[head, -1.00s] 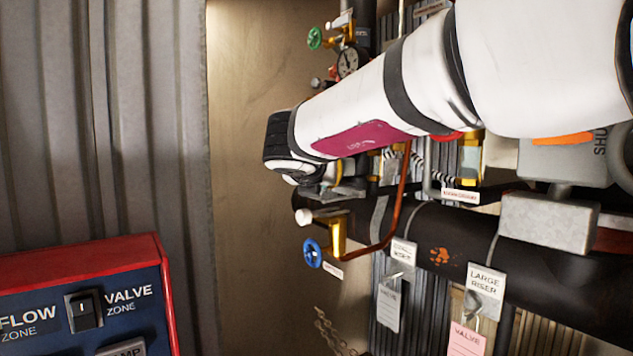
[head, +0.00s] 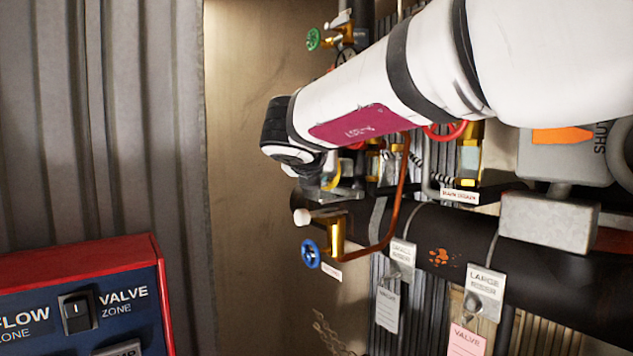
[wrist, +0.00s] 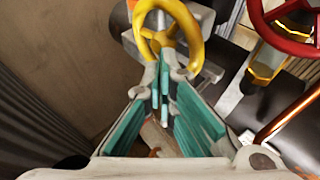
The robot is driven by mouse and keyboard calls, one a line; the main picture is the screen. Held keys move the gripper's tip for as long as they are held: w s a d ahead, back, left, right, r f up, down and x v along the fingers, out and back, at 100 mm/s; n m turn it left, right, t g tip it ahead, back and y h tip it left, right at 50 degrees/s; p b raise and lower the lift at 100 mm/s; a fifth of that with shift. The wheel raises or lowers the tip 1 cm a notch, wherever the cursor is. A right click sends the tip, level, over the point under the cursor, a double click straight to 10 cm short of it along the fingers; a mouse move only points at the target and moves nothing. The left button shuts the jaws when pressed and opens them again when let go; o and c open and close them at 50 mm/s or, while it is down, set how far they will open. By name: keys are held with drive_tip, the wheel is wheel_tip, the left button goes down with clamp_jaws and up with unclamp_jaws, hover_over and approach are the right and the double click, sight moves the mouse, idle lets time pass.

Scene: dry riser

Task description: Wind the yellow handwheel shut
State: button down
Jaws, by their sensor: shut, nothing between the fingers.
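The yellow handwheel (wrist: 160,38) is at the top of the wrist view, with its rim and hub showing. In the head view only a curved yellow part of it (head: 332,177) shows below the end of my arm. My gripper (wrist: 163,78) is shut, its teal-padded fingers meeting in a narrow tip at the wheel's lower rim. Nothing is between the fingers. I cannot tell whether the tips touch the rim or reach inside it. In the head view the fingers are mostly hidden by my wrist.
A red handwheel (wrist: 290,40) stands to the right of the yellow one. A copper pipe (wrist: 285,118) runs below it. A blue handwheel (head: 311,253) and a large black pipe (head: 440,240) are below my arm. A corrugated wall (head: 100,120) stands at left.

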drive_tip(key=f+b, duration=0.1)
drive_tip(key=b, duration=0.2)
drive_tip(key=w+b, duration=0.1)
drive_tip(key=b, duration=0.3)
drive_tip(key=shift+f, duration=0.35)
drive_tip(key=a+r+p, duration=0.4)
drive_tip(key=a, duration=0.1)
drive_tip(key=shift+w+r, duration=0.2)
idle(0.5)
drive_tip(key=shift+a, duration=0.15)
drive_tip(key=shift+s, duration=0.1)
